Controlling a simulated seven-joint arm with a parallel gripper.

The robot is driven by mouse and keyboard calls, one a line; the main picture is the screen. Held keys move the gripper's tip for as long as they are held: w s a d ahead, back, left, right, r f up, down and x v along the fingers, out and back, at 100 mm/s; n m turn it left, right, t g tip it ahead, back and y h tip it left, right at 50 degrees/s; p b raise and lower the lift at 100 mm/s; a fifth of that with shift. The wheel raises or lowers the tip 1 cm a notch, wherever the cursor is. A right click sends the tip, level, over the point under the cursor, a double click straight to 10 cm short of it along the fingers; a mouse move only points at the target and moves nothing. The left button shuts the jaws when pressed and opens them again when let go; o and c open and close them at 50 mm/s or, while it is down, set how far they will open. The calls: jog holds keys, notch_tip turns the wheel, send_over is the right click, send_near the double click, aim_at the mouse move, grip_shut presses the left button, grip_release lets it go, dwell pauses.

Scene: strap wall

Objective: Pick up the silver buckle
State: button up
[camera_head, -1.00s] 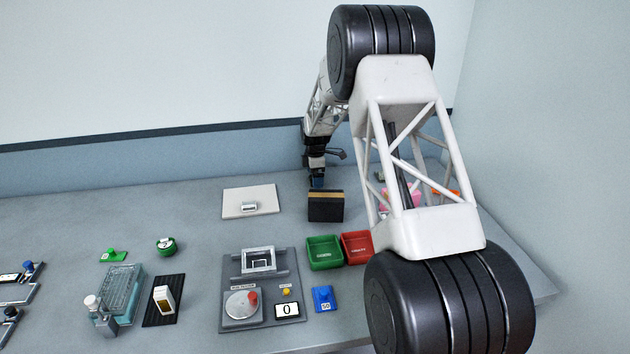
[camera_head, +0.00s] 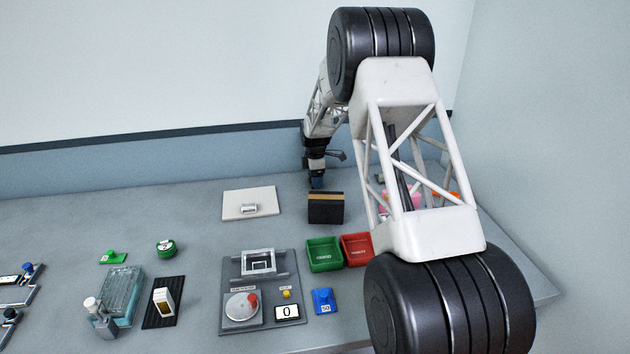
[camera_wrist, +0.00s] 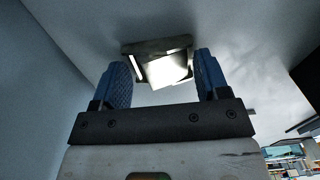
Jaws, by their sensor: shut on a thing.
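My gripper (camera_wrist: 162,72) shows in the wrist view as two blue ribbed fingers on a dark bar. Between the fingertips is a grey metal rectangular frame with a bright white middle, which looks like the silver buckle (camera_wrist: 158,47). The fingers are shut on it, one at each side. In the head view my gripper (camera_head: 317,182) is low at the back of the table, just behind a black block with a tan top. The buckle cannot be made out there.
The black block (camera_head: 326,211) stands close in front of my gripper. A white plate (camera_head: 235,205) with a small silver piece lies left of it. A green bin (camera_head: 323,255) and a red bin (camera_head: 356,250) stand nearer. My arm covers part of the table's right side.

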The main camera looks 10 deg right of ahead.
jog(key=shift+r, duration=0.1)
notch_tip(320, 180, up, 10)
dwell(0.6)
dwell(0.5)
jog(key=s+a+f, duration=0.1)
jog(key=s+a, duration=0.5)
jog(key=s+a+f, duration=0.1)
jog(key=s+a, duration=0.5)
jog(key=a, duration=0.1)
jog(key=s+a+f, duration=0.2)
jog(key=s+a, duration=0.4)
jog(key=s, duration=0.1)
jog(key=shift+s+a, duration=0.1)
jog(key=shift+a, duration=0.3)
send_over(252, 195)
jog(key=shift+f, duration=0.65)
